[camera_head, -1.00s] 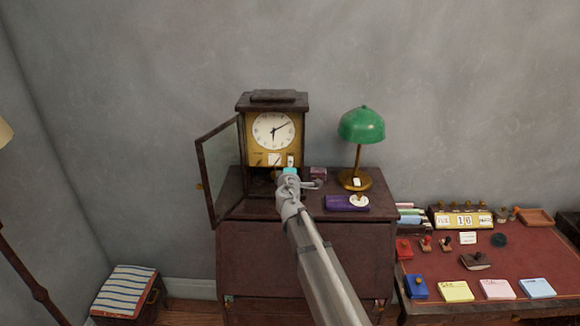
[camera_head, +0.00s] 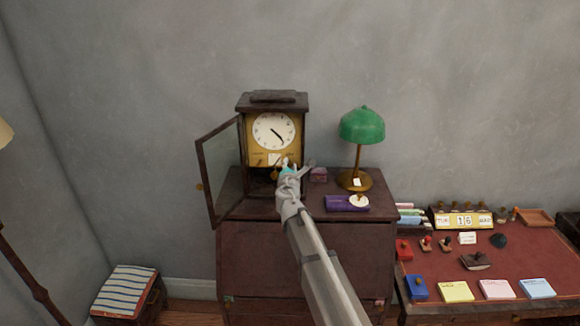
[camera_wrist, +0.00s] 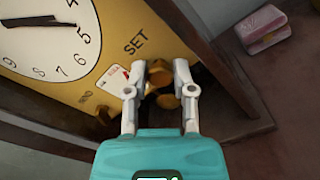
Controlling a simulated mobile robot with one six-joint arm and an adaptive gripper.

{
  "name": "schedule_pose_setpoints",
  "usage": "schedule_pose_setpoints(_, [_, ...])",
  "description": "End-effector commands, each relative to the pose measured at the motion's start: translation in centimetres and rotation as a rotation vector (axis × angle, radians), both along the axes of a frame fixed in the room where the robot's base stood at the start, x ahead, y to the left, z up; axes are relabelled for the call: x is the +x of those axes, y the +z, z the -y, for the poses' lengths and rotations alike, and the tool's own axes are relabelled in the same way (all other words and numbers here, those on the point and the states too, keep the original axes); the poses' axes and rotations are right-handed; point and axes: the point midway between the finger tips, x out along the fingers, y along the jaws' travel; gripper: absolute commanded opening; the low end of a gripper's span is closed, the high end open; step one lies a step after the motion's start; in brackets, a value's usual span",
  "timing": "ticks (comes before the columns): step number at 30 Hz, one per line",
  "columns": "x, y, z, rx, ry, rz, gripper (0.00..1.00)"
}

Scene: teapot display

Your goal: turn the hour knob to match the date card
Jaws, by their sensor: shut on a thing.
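The clock (camera_head: 241,101) stands on a dark cabinet, its glass door (camera_head: 220,170) swung open to the left. Both hands on its white dial (camera_head: 268,121) point roughly to the lower right. My gripper (camera_head: 289,164) is at the lower right of the gold clock face. In the wrist view, my gripper (camera_wrist: 160,76) is shut on a brass knob (camera_wrist: 159,72) beside the word SET. A small card (camera_wrist: 116,82) with red marks is on the face between this knob and another label. The other knob (camera_head: 263,161) is at the lower left of the face.
A green lamp (camera_head: 361,125), a purple box (camera_head: 340,203) and a pink box (camera_head: 318,175) stand on the cabinet right of the clock. A desk (camera_head: 430,262) at right bears a calendar (camera_head: 463,220), stamps and note pads. A striped-topped box (camera_head: 128,282) stands at lower left.

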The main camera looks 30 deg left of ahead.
Motion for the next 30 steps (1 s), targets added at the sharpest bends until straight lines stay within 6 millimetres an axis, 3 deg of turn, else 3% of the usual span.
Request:
schedule_pose_setpoints(10, [-0.05,-0.03,0.06,-0.150,-0.001,0.085,0.00])
schedule_pose_setpoints(25, [-0.07,-0.05,0.09,-0.172,-0.001,0.098,0.00])
schedule_pose_setpoints(26, [-0.07,-0.05,0.09,-0.172,-0.001,0.098,0.35])
schedule_pose_setpoints(30, [-0.07,-0.05,0.08,-0.172,-0.001,0.098,0.61])
